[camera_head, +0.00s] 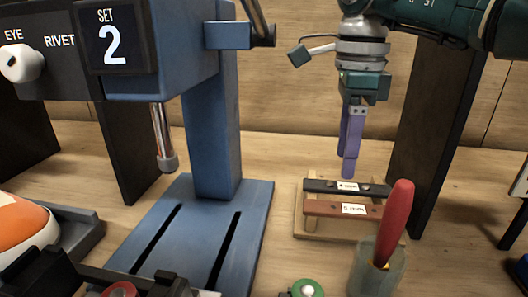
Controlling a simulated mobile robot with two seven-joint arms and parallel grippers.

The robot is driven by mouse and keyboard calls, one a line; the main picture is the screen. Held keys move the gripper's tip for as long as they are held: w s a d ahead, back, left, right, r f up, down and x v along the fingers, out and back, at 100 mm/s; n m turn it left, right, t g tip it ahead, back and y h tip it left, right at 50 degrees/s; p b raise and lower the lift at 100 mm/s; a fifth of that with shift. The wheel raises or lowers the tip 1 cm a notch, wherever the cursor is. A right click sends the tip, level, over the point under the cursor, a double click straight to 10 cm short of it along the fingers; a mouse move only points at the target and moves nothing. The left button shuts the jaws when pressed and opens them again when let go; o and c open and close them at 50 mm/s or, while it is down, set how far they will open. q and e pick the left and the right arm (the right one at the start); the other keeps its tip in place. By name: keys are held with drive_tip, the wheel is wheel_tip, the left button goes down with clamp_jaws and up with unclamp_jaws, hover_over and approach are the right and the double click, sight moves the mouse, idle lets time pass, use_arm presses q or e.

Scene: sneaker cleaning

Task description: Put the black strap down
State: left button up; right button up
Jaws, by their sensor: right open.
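The black strap (320,185) lies across the back of a small wooden rack, with a white label on its middle. A brown strap (322,208) with its own white label lies in front of it, roughly parallel. My right gripper (348,163) has purple fingers that point down just above and behind the black strap. The fingers are open, seen nearly edge-on, and hold nothing that I can see. The strap appears apart from the fingertips. My left gripper is not in view.
A blue press (213,140) with a slotted base stands left of the rack (298,222). A red-handled tool (395,220) stands in a cup (375,274) at front right. A dark upright panel (430,150) is right of my gripper. An orange-and-white sneaker (22,232) sits at left.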

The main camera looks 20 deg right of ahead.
sight(340, 189)
wheel_tip(340, 189, up, 7)
drive_tip(key=shift+r, duration=0.15)
drive_tip(key=shift+w, duration=0.1)
idle(1.3)
